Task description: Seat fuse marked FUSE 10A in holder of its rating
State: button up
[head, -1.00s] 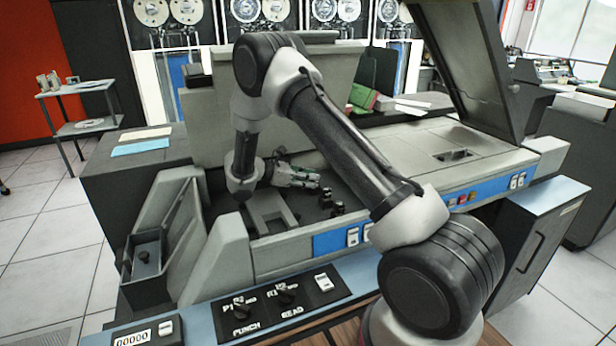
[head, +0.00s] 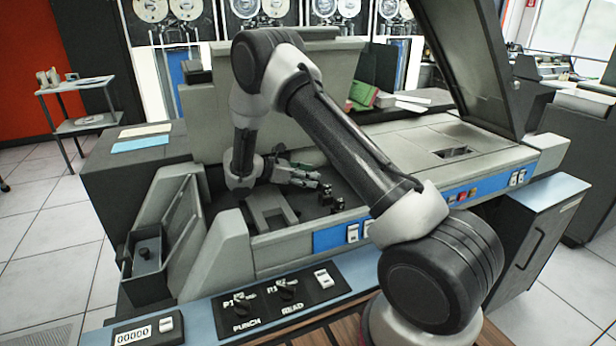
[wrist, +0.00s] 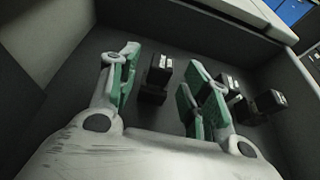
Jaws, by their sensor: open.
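My gripper (head: 314,180) reaches into the recessed bay of the grey machine, its fingers pointing right toward small black blocks (head: 326,199). In the wrist view my gripper (wrist: 163,63) is open, with green pads on both fingers. A black block with a pale mark on top (wrist: 160,68) stands in the gap between the fingers, nothing gripped. A second black block (wrist: 231,84) shows behind the right finger, partly hidden by it. A third black block (wrist: 270,101) stands farther right. Their markings are too small to read, and I cannot tell which are fuses or holders.
The dark bay floor (wrist: 75,85) is bounded by a wall and a pale rim (wrist: 200,20). A grey bracket (head: 268,212) stands left of the blocks. A raised lid (head: 460,60) stands at the back right. A switch panel (head: 270,305) lies in front.

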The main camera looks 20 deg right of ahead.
jog(key=v, duration=1.1)
jog(key=shift+a, duration=0.35)
